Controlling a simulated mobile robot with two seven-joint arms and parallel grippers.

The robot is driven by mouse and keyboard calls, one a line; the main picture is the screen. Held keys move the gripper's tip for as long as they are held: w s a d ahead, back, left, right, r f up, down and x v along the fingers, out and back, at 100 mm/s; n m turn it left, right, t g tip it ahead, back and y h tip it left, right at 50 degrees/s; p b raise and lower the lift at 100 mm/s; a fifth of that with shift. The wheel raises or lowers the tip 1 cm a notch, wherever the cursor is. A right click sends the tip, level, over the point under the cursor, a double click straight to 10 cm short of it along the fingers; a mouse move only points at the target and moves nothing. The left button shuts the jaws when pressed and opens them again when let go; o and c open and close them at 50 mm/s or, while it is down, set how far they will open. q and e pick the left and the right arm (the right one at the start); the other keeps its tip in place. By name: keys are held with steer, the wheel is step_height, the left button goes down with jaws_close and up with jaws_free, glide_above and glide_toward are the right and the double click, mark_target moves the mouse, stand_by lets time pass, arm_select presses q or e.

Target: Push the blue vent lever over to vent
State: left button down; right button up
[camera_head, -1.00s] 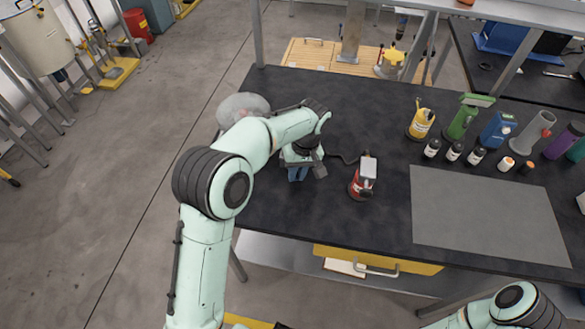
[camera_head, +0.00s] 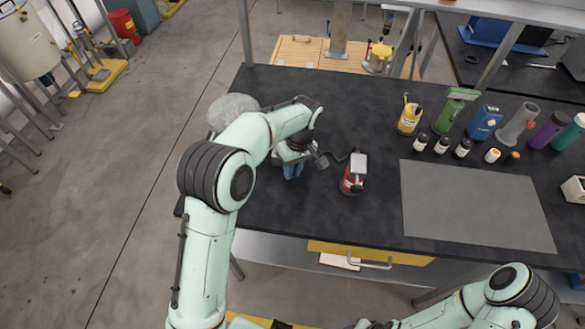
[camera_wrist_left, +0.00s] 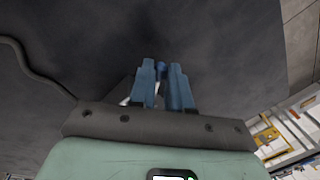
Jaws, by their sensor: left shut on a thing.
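My left gripper (camera_head: 292,171) is low over the black bench top, left of a red can-like device with a pale top (camera_head: 354,173). Its blue fingers also show in the left wrist view (camera_wrist_left: 162,86), pointing down toward the dark surface. They are shut on a small darker blue piece, which looks like the blue vent lever (camera_wrist_left: 162,68). Only a bit of it shows between the fingertips. The fingers and wrist hide it in the head view. A clear dome (camera_head: 231,108) stands behind my left arm and is partly covered by it. My right gripper is out of the picture.
A dark hose runs from the red device toward my left gripper. A grey mat (camera_head: 475,205) lies to the right. Several bottles and a yellow container (camera_head: 409,118) stand at the back right. A yellow drawer (camera_head: 370,252) is under the front edge. The bench centre back is clear.

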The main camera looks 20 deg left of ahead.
arm_select(q)
steer(key=c, duration=1.1)
jaws_free()
steer(key=shift+r, duration=0.15)
steer(key=r, duration=0.4)
steer(key=w+d+r+p, duration=0.1)
steer(key=r, duration=0.3)
steer(key=r+p, duration=0.1)
steer(key=r, duration=0.4)
steer(key=shift+w+d, duration=0.15)
steer(key=shift+w, duration=0.25)
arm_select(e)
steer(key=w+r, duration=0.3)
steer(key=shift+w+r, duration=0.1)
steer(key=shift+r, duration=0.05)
